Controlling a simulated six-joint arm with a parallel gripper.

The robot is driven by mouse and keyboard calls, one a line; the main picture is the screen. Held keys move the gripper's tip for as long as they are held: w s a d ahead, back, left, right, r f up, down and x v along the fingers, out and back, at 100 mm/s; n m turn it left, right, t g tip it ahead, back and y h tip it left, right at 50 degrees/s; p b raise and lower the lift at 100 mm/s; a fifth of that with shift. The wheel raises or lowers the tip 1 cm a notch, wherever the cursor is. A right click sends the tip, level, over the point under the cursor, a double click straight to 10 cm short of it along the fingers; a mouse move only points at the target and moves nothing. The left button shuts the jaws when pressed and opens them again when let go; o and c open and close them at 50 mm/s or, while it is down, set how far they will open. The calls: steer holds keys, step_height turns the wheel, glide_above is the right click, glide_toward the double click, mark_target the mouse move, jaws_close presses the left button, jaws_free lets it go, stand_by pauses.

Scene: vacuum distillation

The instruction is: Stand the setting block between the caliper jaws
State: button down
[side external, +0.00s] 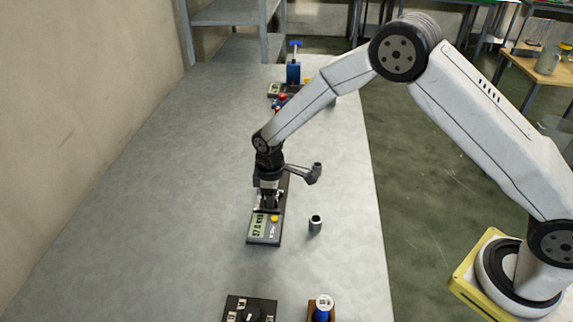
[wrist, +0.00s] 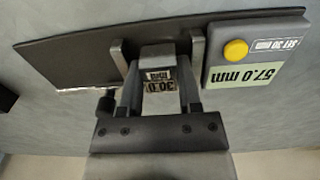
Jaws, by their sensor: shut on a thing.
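The caliper (side external: 264,230) lies on the bench below my gripper (side external: 268,201), its screen and yellow button toward the camera. In the wrist view its screen (wrist: 242,75) reads 57.0 mm, and its two grey jaws (wrist: 198,62) stand apart. My gripper (wrist: 158,80) is shut on the setting block (wrist: 156,53), a grey block with a 30.0 mm label. The block is between the two jaws, with a gap on each side. I cannot tell whether its foot touches the caliper. In the side view the block is hidden by my gripper.
A dark tray (side external: 237,306) and a blue item in a brown holder (side external: 323,309) are at the front edge. A blue device (side external: 293,72) stands at the back. The left bench is clear.

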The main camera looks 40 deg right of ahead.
steer(key=shift+f, duration=0.2)
steer(key=shift+c, duration=1)
jaws_free()
steer(key=shift+c, duration=0.6)
steer(key=shift+o, duration=0.3)
steer(key=shift+s+a, duration=0.1)
steer(key=shift+r, duration=0.8)
steer(key=shift+c, duration=0.3)
steer(key=o, duration=0.3)
steer(key=shift+r, duration=2.7)
